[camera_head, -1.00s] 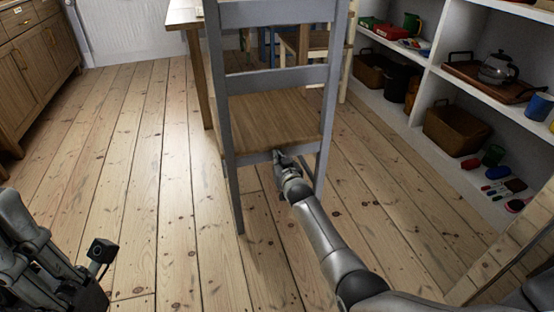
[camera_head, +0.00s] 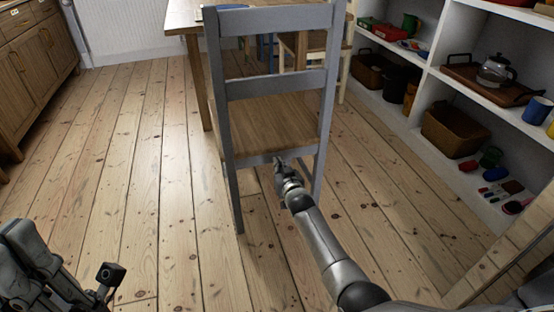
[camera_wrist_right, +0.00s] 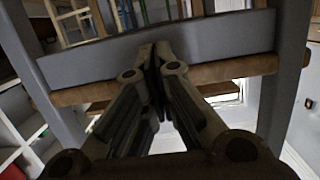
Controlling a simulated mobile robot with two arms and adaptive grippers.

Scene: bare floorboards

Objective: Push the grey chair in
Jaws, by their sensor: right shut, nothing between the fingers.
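The grey chair (camera_head: 231,136) stands upright with its back toward me and a brown wooden seat (camera_head: 275,122). My right gripper (camera_head: 279,163) is shut and empty at the grey rail just below the back edge of the seat. In the right wrist view the closed fingertips (camera_wrist_right: 154,48) lie against or very near that grey rail (camera_wrist_right: 215,38); I cannot tell whether they touch. The wooden table (camera_head: 184,15) is beyond the chair, partly hidden by its back. My left gripper is at the lower left, where part of the left arm shows; its fingertips are not clear.
A wooden cabinet (camera_head: 35,60) stands at the left. Another chair (camera_head: 345,60) is behind the grey chair. The floor left of the chair is clear.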

